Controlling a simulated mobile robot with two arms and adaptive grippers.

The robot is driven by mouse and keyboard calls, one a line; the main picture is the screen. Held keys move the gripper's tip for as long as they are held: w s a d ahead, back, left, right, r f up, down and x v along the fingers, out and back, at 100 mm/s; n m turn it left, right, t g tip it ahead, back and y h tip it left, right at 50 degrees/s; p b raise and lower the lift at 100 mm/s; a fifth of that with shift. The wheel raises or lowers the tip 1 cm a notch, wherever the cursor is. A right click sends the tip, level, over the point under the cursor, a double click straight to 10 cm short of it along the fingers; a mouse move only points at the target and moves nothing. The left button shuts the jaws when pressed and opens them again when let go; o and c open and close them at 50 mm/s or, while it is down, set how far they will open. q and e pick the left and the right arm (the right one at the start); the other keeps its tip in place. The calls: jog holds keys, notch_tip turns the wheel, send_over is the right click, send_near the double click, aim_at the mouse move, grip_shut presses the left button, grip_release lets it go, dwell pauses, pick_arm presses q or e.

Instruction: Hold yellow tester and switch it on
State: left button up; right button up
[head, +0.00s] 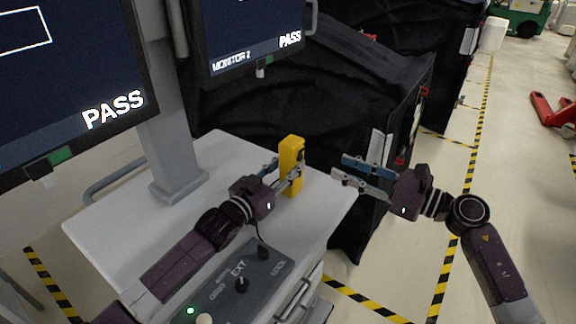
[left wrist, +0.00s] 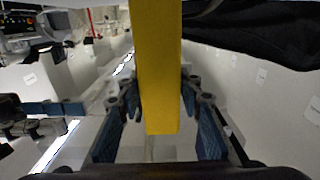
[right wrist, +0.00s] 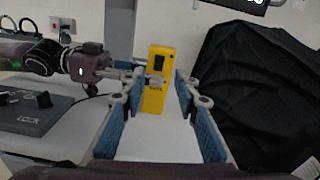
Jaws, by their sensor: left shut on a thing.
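The yellow tester (head: 291,152) is upright at the right part of the white cart top (head: 225,150). My left gripper (head: 283,172) is shut on it from the left; in the left wrist view the yellow body (left wrist: 158,70) stands between the two fingers. My right gripper (head: 345,172) is open and empty to the right of the tester, apart from it. In the right wrist view the tester (right wrist: 158,66) shows a dark screen facing me, between and beyond the open blue fingers (right wrist: 160,105). Whether its base touches the cart top is unclear.
A grey control panel (head: 238,283) with knobs and a cable lies at the front of the cart. The monitor post (head: 172,150) stands at the left, with monitors reading PASS. A black covered cart (head: 345,90) is behind. Open floor (head: 420,250) lies to the right.

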jog(key=shift+d, duration=0.1)
jog(key=c, duration=0.4)
jog(key=shift+s+d+r+h, duration=0.1)
jog(key=shift+s+d+h, duration=0.15)
jog(key=shift+d+h, duration=0.05)
jog(key=shift+c, duration=1)
jog(key=shift+s+d+m+g+h, duration=0.4)
jog(key=shift+s+d, duration=0.15)
jog(key=shift+d, duration=0.2)
jog(key=shift+s+d+m+g+h, duration=0.3)
jog(key=shift+s+d+h, duration=0.15)
jog(key=shift+d, duration=0.25)
grip_shut()
